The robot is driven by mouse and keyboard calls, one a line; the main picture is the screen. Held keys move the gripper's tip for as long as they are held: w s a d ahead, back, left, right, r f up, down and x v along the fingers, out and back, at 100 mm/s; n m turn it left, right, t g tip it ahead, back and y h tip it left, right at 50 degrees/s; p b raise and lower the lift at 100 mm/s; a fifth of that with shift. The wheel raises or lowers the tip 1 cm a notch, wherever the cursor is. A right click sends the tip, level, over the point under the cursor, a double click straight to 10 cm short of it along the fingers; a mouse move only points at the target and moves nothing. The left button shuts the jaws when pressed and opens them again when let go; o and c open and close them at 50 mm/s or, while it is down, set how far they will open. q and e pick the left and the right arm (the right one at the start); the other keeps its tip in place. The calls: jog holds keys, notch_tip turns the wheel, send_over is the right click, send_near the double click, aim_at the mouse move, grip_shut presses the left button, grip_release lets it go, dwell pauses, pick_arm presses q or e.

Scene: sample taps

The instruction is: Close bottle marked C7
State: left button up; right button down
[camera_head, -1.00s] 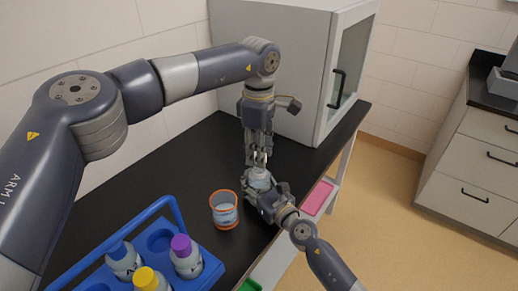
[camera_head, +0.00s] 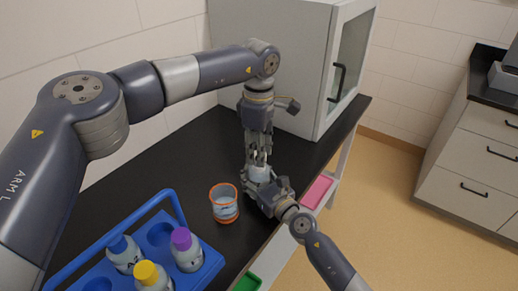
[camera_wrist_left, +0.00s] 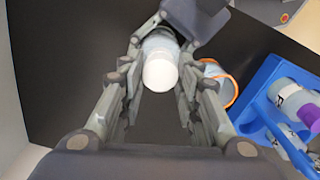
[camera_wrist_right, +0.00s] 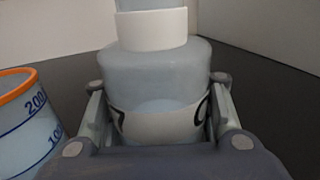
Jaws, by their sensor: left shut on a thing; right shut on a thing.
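A pale grey-blue bottle (camera_head: 259,174) stands upright near the table's front edge, also in the right wrist view (camera_wrist_right: 155,75). My right gripper (camera_head: 264,187) is shut around its body from the side. Its white label (camera_wrist_right: 155,126) shows only parts of dark marks, so I cannot read it. My left gripper (camera_head: 259,160) points down from above, shut on a white cap (camera_wrist_left: 160,73) over the bottle. In the right wrist view, a white band and a bluish neck rise above the shoulder; the top is cut off, so I cannot tell how the cap sits.
A beaker with orange rims (camera_head: 224,207) stands just left of the bottle. A blue rack (camera_head: 205,270) holds bottles with purple (camera_head: 181,239), yellow (camera_head: 146,274) and blue (camera_head: 117,244) caps. A grey cabinet (camera_head: 265,60) stands behind. Pink (camera_head: 317,192) and green (camera_head: 247,283) trays lie below the table edge.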

pick_arm(q)
jog(key=shift+f, duration=0.6)
jog(key=m, duration=0.8)
jog(key=shift+m, duration=0.3)
jog(key=m, duration=1.1)
jog(key=shift+w, duration=0.1)
jog(key=o, duration=0.7)
